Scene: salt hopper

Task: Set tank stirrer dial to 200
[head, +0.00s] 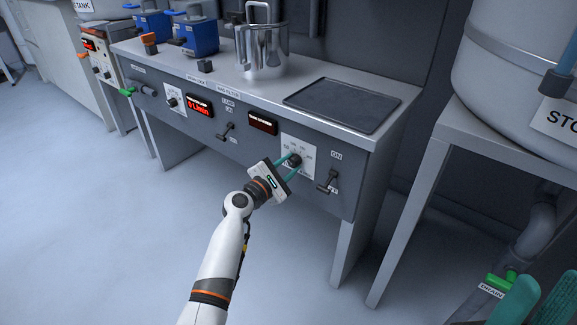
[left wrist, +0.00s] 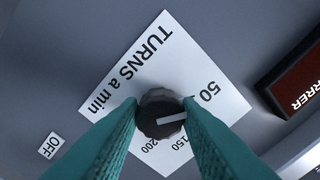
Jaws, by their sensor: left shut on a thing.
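The stirrer dial is a dark round knob (head: 295,159) on a white scale plate (head: 299,146) on the bench's front panel. My left gripper (head: 288,164) is shut on the knob, one teal finger on each side. In the left wrist view the knob (left wrist: 160,113) sits between the fingertips. Its white pointer line points right, just below the 50 mark. The 150 and 200 marks show below the knob; part of the scale is hidden behind the right-hand finger. Teal finger shapes of my right gripper (head: 537,300) show at the bottom right, cut off by the edge.
A dark display (head: 262,122) is left of the dial, and an ON/OFF lever switch (head: 327,181) is right of it. Another lever (head: 226,132) sits further left. A metal jug (head: 262,48) and dark tray (head: 343,106) stand on the bench. A green drain handle (head: 499,282) is low right.

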